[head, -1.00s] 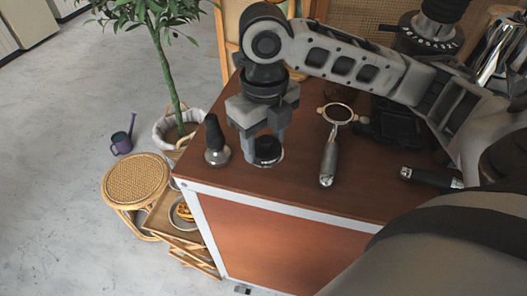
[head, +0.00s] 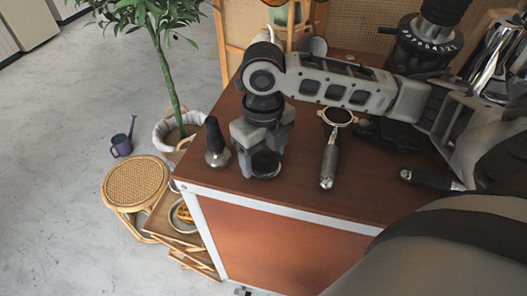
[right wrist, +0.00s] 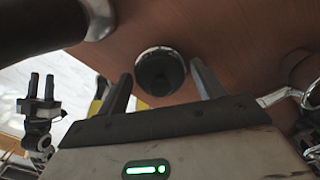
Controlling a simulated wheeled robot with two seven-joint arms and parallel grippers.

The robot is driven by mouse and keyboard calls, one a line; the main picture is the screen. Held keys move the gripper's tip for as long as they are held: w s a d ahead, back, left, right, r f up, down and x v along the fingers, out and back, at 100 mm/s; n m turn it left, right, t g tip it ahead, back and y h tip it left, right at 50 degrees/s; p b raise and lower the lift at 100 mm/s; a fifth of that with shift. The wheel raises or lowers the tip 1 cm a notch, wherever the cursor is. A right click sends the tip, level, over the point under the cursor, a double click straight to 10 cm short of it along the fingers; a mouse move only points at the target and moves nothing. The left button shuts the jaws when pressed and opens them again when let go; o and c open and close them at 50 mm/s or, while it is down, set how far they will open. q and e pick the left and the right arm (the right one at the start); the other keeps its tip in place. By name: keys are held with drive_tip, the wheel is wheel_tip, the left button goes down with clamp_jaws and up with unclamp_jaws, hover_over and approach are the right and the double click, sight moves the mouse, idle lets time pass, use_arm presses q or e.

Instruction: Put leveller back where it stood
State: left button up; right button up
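The leveller (head: 265,163), a black round puck with a silver rim, is on the brown cart top near its front left edge, partly hidden by my right gripper in the head view. My right gripper (head: 263,166) points down over it, with one finger on each side. In the right wrist view, the leveller (right wrist: 160,72) lies between the spread fingertips (right wrist: 160,72), with a gap on both sides. My left gripper (right wrist: 41,85) shows small at the left of that view, fingers apart and empty; it is out of the head view.
The tamper (head: 216,145) stands upright close left of the leveller. A portafilter (head: 329,160) lies to the right, and another handle (head: 430,179) is farther right. The grinder (head: 425,45) is at the back. The cart's front edge (head: 270,208) is near.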

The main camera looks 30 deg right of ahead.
sight(263, 154)
drive_tip(key=shift+r, duration=0.1)
wheel_tip(263, 154, up, 12)
drive_tip(key=shift+p, duration=0.4)
idle(0.7)
